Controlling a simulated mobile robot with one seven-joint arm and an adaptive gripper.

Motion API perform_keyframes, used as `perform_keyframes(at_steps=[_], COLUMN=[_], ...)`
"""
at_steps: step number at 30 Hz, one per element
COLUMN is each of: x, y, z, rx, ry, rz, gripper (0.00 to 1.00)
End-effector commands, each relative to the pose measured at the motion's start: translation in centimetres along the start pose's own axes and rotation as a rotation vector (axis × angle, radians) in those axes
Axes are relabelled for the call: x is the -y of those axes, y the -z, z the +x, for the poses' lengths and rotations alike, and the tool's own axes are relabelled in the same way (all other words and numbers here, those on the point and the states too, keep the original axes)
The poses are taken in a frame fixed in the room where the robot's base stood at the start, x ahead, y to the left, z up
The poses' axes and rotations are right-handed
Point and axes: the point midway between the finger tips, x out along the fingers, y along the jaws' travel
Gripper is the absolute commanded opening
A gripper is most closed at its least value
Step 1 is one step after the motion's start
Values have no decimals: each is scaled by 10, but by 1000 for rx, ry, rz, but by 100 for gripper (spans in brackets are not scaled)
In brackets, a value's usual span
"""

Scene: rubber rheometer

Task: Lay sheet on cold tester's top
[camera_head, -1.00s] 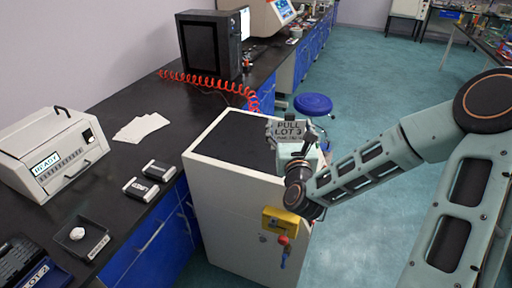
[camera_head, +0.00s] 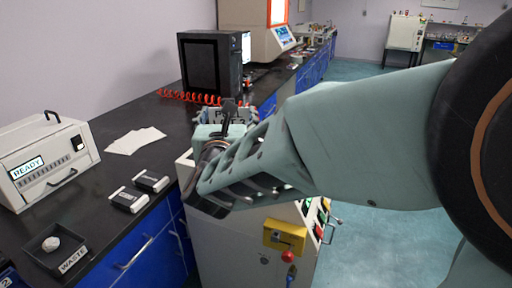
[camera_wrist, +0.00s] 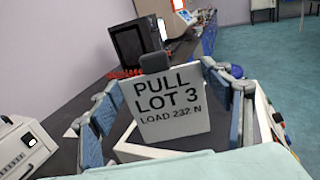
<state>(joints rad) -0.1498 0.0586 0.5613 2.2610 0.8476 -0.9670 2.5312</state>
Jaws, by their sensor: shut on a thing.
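The sheet is a grey-white plate printed "PULL LOT 3 LOAD 232 N" (camera_wrist: 172,104), with a dark tab at its top edge. It stands nearly upright between the blue-padded fingers of my gripper (camera_wrist: 160,110) in the wrist view. In the head view the sheet (camera_head: 212,115) is partly hidden by my gripper (camera_head: 229,115), which is shut on it. A white cabinet (camera_head: 230,245), with a yellow panel and red knob on its front, stands below; I take it for the cold tester. My arm hides most of its dark top; part of its pale rim shows in the wrist view.
On the black bench at left are a white instrument reading "READY" (camera_head: 45,160), white papers (camera_head: 135,140), two small black-and-white blocks (camera_head: 140,190) and a waste tray (camera_head: 75,258). A black box (camera_head: 208,65) and red coiled hose (camera_head: 190,97) lie behind.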

Motion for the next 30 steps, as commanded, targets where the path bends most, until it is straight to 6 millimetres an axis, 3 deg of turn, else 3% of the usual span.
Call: perform_keyframes(at_steps=[5,15,22,30], x=[10,37,48,52], y=[11,50,83,96], z=[21,89,114,126], rx=[-6,-6,-4,-2], ry=[5,3,2,1], rz=[0,-1,-1,-1], gripper=[55,55,55,55])
